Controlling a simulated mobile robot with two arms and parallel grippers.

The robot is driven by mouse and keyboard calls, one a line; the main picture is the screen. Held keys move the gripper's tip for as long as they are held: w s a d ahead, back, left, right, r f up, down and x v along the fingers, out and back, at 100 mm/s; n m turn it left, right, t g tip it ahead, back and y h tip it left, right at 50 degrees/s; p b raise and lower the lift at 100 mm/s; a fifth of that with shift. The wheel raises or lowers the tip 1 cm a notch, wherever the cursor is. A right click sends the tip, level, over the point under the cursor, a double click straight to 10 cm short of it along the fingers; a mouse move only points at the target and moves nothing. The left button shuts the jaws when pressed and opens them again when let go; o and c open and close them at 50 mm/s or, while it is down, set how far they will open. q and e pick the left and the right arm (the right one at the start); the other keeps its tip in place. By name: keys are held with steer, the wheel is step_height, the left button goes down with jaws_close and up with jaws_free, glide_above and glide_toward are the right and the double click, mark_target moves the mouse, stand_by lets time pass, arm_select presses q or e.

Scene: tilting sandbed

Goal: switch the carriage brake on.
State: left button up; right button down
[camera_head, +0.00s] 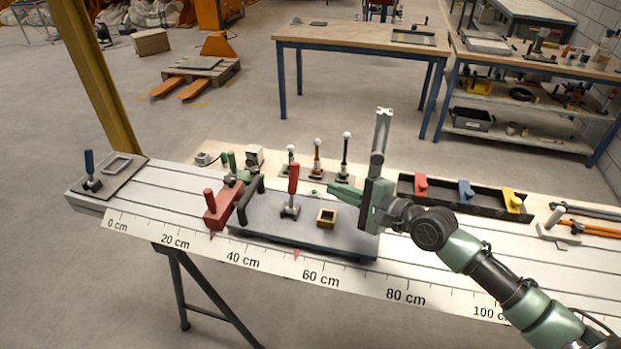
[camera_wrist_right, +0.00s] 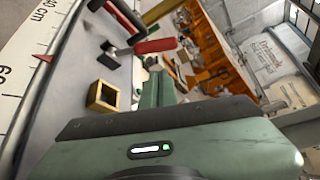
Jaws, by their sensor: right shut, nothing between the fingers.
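A flat blue-grey carriage plate (camera_head: 345,238) lies on the slotted bench. A lever with a red handle (camera_head: 293,178) stands nearly upright on it, on a small metal base; the handle also shows in the right wrist view (camera_wrist_right: 155,46). No label shows which lever is the brake. My right gripper (camera_head: 322,191) is shut and empty, pointing left, just right of the red handle and apart from it. In the right wrist view its green fingers (camera_wrist_right: 154,92) point toward the handle. My left gripper is not in view.
A yellow square box (camera_head: 327,217) sits on the plate below my right gripper. A red block (camera_head: 221,211) with dark bars stands at the plate's left end. Several ball-topped levers (camera_head: 317,157) stand behind. A black rack (camera_head: 463,199) with coloured blocks is at right.

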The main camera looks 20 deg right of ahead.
mark_target(297, 180)
steer(key=p+x, duration=0.1)
steer(key=x, duration=0.8)
steer(key=shift+w, duration=0.15)
steer(key=shift+w+a+f, duration=0.2)
steer(key=shift+w+a, duration=0.05)
steer(key=shift+w, duration=0.15)
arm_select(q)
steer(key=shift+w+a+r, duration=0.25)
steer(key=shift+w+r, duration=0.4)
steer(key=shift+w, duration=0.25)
